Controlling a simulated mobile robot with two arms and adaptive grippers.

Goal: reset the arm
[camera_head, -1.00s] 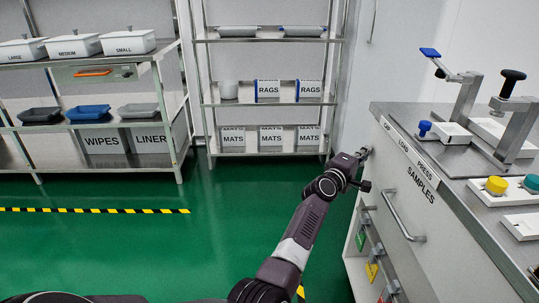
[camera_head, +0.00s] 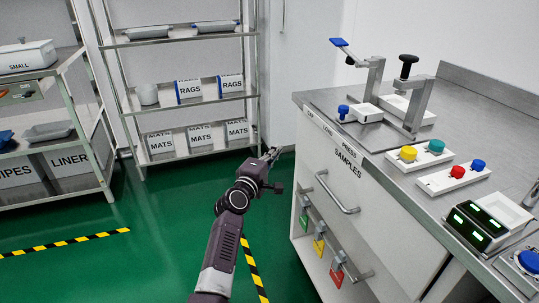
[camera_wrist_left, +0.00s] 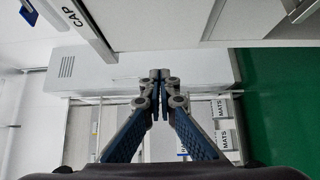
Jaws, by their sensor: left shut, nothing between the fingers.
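My left arm reaches forward over the green floor in the head view. Its gripper (camera_head: 272,155) is out in free air, left of the workbench and in front of the wire-frame shelf. In the left wrist view the two blue-padded fingers (camera_wrist_left: 160,76) meet at their tips, with nothing between them. My right gripper is in neither view.
Shelves (camera_head: 190,97) hold rags and mats. Floor at the left is clear.

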